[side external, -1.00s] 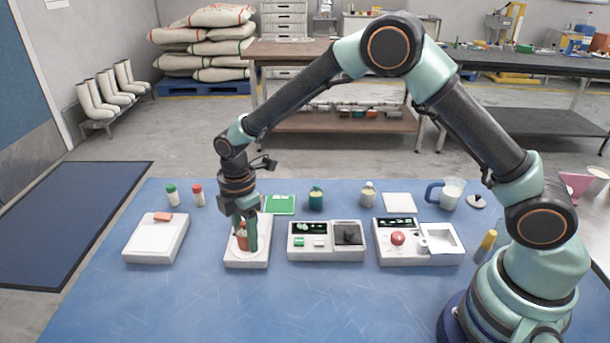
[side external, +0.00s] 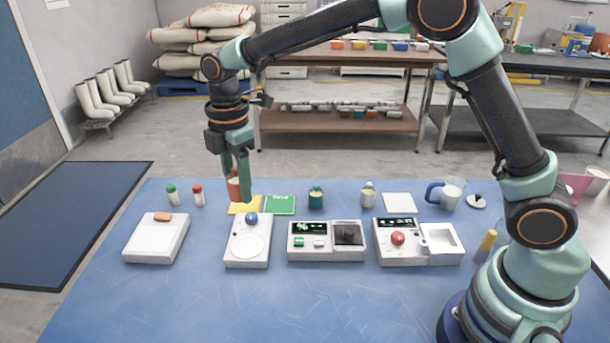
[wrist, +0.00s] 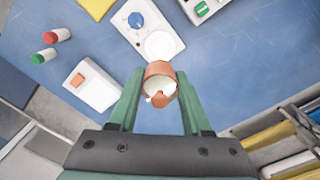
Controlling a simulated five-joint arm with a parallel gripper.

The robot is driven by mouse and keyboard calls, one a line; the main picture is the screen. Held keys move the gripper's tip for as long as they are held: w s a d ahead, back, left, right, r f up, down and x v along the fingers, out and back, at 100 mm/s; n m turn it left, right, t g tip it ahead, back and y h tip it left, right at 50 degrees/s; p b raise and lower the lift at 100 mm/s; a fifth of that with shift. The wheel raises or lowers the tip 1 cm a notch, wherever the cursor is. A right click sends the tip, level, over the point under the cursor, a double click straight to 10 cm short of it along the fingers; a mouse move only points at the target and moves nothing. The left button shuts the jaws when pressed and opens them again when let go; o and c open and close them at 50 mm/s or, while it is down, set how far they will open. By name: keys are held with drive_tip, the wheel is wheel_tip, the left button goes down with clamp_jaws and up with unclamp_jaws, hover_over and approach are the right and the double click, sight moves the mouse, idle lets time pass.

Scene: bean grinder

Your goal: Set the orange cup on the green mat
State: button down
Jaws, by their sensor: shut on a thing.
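The orange cup (side external: 234,186) is held in my gripper (side external: 239,190), above the blue table near its back edge. In the wrist view the orange cup (wrist: 160,76) sits between my gripper's (wrist: 160,90) two green fingers, with something white inside it. The green mat (side external: 280,205) lies flat and looks empty, just right of the cup in the side view. The green mat is not clearly visible in the wrist view.
A white device with a blue knob (side external: 251,218) stands in front of the mats. Green-capped (side external: 172,195) and red-capped (side external: 198,195) bottles stand to the left, a teal jar (side external: 316,198) to the right. More white devices line the table; its front is clear.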

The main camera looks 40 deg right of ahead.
sight(235, 168)
wheel_tip(235, 168, up, 6)
drive_tip(key=shift+r, duration=0.1)
drive_tip(key=shift+w+d+r, duration=0.2)
drive_tip(key=shift+r, duration=0.05)
drive_tip(key=w+d+f, duration=0.1)
drive_tip(key=w+d, duration=0.3)
drive_tip(key=d, duration=0.3)
drive_tip(key=w+d+f, duration=0.1)
drive_tip(key=w+d, duration=0.3)
drive_tip(key=d, duration=0.4)
drive_tip(key=f, duration=1.4)
drive_tip(key=shift+s+d+f, duration=0.2)
drive_tip(key=shift+f, duration=2.8)
drive_tip(key=shift+f, duration=0.15)
drive_tip(key=shift+c, duration=1.8)
unclamp_jaws()
